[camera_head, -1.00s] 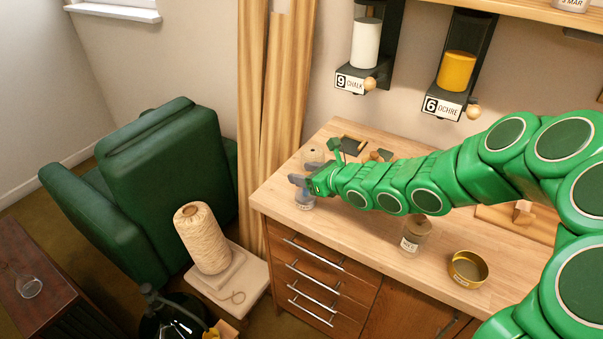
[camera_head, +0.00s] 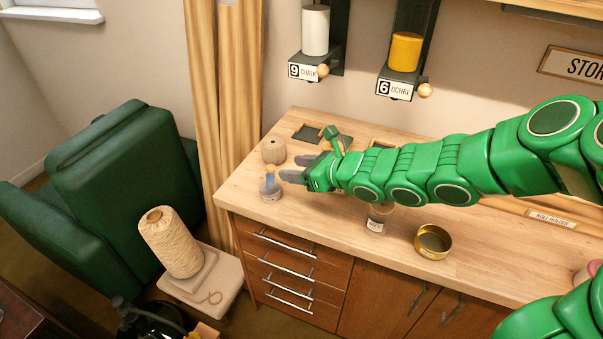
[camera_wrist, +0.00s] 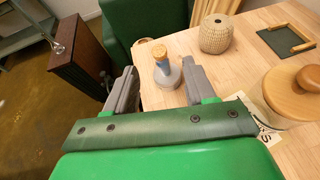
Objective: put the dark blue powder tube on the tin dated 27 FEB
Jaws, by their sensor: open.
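A slim blue tube with an orange-tan top (camera_wrist: 161,62) stands upright on or in a squat greyish holder (camera_wrist: 166,80) with a pale label, near the worktop's left edge. In the head view, the blue tube (camera_head: 270,179) rises from the labelled holder (camera_head: 270,193). Whether the holder is a tin, and its date, cannot be read. My gripper (camera_head: 287,168) is open just right of the tube. In the wrist view, the open fingers of my gripper (camera_wrist: 160,82) frame the tube, with a gap on each side and no clear contact.
A twine ball (camera_head: 274,151) and a dark slate (camera_head: 308,132) lie behind. A labelled jar (camera_head: 377,219) and an open brass tin (camera_head: 433,241) stand to the right. A green armchair (camera_head: 110,180) and a stool with a twine spool (camera_head: 170,243) are left of the worktop.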

